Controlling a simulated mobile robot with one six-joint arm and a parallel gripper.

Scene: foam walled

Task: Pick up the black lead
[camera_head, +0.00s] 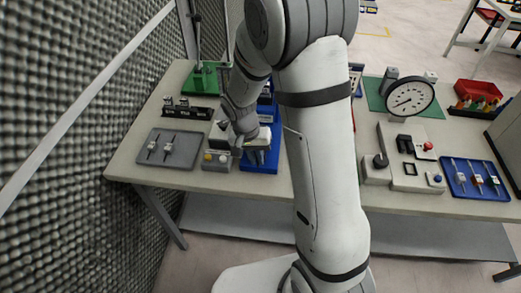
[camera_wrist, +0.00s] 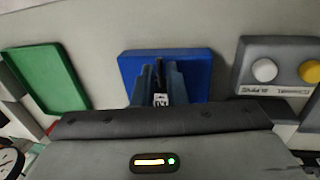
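My gripper (camera_wrist: 160,75) is over a blue tray (camera_wrist: 197,68) in the wrist view, with its dark fingers close together. A small white piece with dark marks (camera_wrist: 161,99) shows between the fingers; I cannot tell whether it is held or what it belongs to. In the head view my gripper (camera_head: 257,155) is low at the near end of the blue tray (camera_head: 262,169). I cannot make out a black lead for certain; the fingers and my arm hide part of the tray.
A grey box with white and yellow buttons (camera_head: 218,160) stands close left of the blue tray. A grey tray with two probe-like items (camera_head: 182,141) lies farther left. A blue tray with several leads (camera_head: 462,190) and a dial gauge (camera_head: 409,97) are at right.

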